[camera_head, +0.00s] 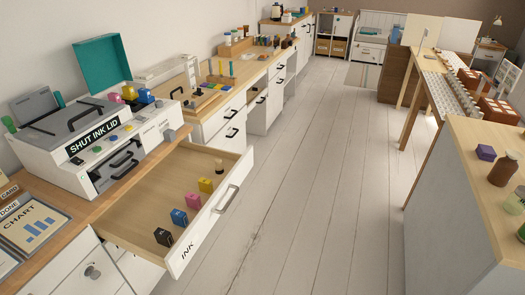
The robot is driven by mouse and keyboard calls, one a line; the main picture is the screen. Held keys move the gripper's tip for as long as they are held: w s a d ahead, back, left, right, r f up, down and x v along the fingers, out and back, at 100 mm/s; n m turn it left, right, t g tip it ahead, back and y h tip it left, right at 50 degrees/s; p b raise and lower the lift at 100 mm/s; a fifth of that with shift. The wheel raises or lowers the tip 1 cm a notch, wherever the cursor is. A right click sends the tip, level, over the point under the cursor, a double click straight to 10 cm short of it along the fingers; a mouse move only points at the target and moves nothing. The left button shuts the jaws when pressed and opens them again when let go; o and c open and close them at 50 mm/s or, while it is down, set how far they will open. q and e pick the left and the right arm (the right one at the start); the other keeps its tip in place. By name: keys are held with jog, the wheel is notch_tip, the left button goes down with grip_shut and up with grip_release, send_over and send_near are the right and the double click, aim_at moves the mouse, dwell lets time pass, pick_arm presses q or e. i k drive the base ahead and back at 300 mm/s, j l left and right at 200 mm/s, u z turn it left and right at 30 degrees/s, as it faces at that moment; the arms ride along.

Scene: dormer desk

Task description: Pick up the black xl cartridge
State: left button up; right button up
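An open drawer (133,228) marked INK holds a row of small cartridges standing apart on its floor. A black cartridge (163,237) is at the near end of the row, with a small pale mark too small to read. Another black or dark cartridge (219,168) is at the far end. Between them stand a blue cartridge (179,217), a magenta cartridge (193,201) and a yellow cartridge (206,185). I cannot tell from labels which black one is the XL. Neither of my grippers is in view.
A white printer (75,171) labelled SHUT INK LID stands on the desk above the drawer, with coloured items on top. A chart sheet (34,226) lies at left. A counter (470,165) with small jars stands at right. The floor (300,190) between is clear.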

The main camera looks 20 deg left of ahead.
aim_at(163, 237)
jog(key=u, duration=1.45)
